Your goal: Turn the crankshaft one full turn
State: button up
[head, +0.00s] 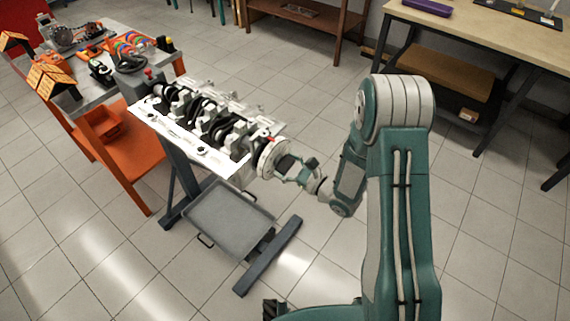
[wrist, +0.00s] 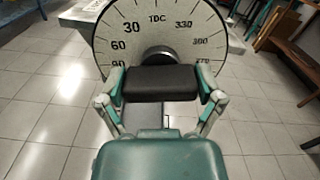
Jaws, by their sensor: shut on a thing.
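The crankshaft (head: 208,116) lies in an upturned white engine block (head: 183,136), its dark journals and pale caps showing from above. A round degree wheel (head: 271,158) is at the block's near right end. In the wrist view the wheel (wrist: 130,40) reads TDC at the top, with 30, 60 and 90 on the left and 330, 300 and 270 on the right. My gripper (head: 296,170) is at the wheel. In the wrist view its fingers are shut on a black bar (wrist: 158,79) in front of the wheel's hub. The pads' contact is partly hidden.
The block sits on a dark stand with a grey drip tray (head: 228,217) below it. An orange cart (head: 122,150) with tools stands to the left. A wooden-topped workbench (head: 490,40) is at the back right. Tiled floor between them is open.

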jog(key=o, duration=0.9)
jog(key=shift+s+f, duration=0.1)
jog(key=shift+f, duration=0.1)
jog(key=shift+c, duration=0.2)
jog(key=shift+r, duration=0.1)
jog(key=shift+d, duration=0.1)
jog(key=v, duration=1.1)
jog(key=shift+s+d, duration=0.25)
jog(key=shift+d, duration=0.1)
